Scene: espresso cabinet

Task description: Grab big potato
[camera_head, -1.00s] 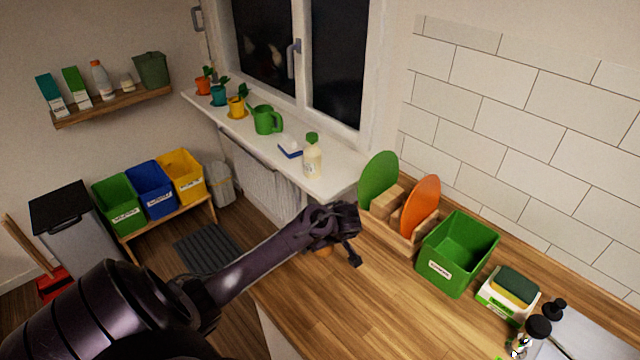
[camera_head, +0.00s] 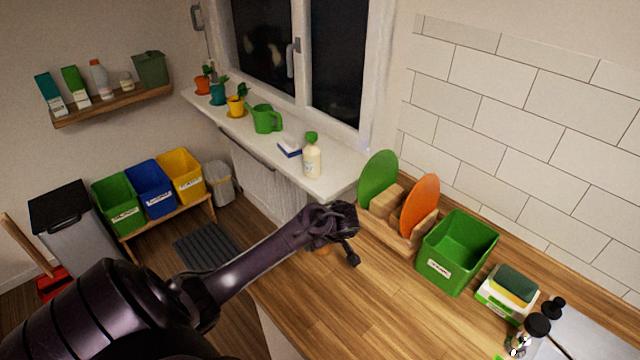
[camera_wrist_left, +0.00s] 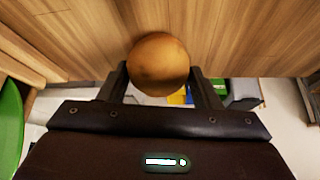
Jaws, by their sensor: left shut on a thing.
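The big potato (camera_wrist_left: 158,64) is a round, orange-brown thing between the two fingers of my left gripper (camera_wrist_left: 161,85) in the left wrist view. The fingers stand on either side of it, and the gripper is shut on it. In the head view, my left gripper (camera_head: 340,248) is over the left end of the wooden counter (camera_head: 345,305). Only a small orange bit of the potato (camera_head: 322,249) shows there, under my wrist; the rest is hidden by the arm. I cannot tell whether the potato touches the counter. My right gripper is not in view.
A wooden rack (camera_head: 391,232) with a green board (camera_head: 377,180) and an orange board (camera_head: 420,205) stands just right of the gripper. A green bin (camera_head: 455,255) and a sponge holder (camera_head: 505,296) are further right. The front counter is clear.

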